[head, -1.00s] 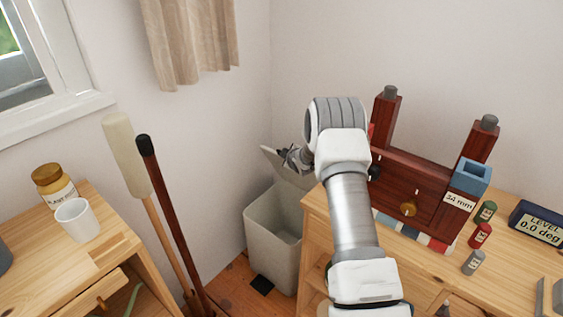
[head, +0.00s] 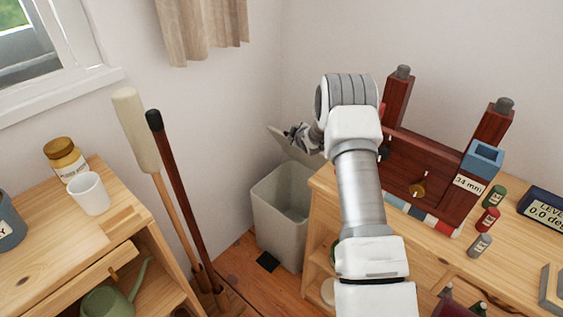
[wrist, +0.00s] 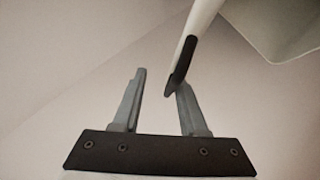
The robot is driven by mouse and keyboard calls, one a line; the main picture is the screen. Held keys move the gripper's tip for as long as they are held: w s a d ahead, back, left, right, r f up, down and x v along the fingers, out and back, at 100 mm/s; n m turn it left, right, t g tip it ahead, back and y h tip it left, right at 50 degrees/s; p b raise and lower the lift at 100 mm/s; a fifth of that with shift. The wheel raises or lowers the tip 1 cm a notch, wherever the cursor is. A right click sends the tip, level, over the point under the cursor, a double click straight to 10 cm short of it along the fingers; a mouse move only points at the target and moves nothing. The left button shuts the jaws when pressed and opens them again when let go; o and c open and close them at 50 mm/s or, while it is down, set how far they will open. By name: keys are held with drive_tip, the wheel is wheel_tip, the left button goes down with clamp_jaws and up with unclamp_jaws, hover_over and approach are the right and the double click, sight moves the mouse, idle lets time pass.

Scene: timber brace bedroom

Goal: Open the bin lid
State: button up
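The pale grey bin (head: 277,222) stands on the floor in the corner, left of the right-hand wooden bench. Its lid (head: 290,143) is raised and tilted at the back, and the bin's mouth shows open. My gripper (head: 298,132) is at the lid's upper edge, small and partly in front of it in the head view. In the wrist view my gripper's fingers (wrist: 158,85) are spread apart. A pale edge with a black strip (wrist: 181,62), apparently part of the lid, overlaps the right finger's tip; I cannot tell whether they touch.
The wooden bench (head: 324,188) on the right bears a dark red wooden frame (head: 430,170) and small bottles, close to my arm. A broom-like pole (head: 180,190) and a pale-headed tool (head: 136,130) lean at left. A cup (head: 89,194) stands on the left cabinet.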

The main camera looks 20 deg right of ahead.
drive_tip(key=s+a+f+t+b, duration=0.1)
drive_tip(key=s+a+f+b, duration=0.2)
drive_tip(key=f, duration=0.5)
drive_tip(key=s+a+f+n+t+h+b, duration=0.1)
drive_tip(key=s+a+f+b, duration=0.2)
drive_tip(key=a+f, duration=0.3)
drive_tip(key=s+a+f+n+h+b, duration=0.1)
drive_tip(key=s+a+f+b, duration=0.2)
drive_tip(key=f, duration=0.8)
drive_tip(key=shift+a+f+t, duration=0.35)
drive_tip(key=shift+a+t, duration=0.05)
drive_tip(key=shift+a, duration=0.6)
drive_tip(key=shift+s, duration=0.15)
drive_tip(key=f+p+v, duration=0.1)
drive_tip(key=p+v, duration=0.8)
drive_tip(key=v, duration=1.1)
drive_tip(key=shift+a+f, duration=0.2)
drive_tip(key=shift+a, duration=0.05)
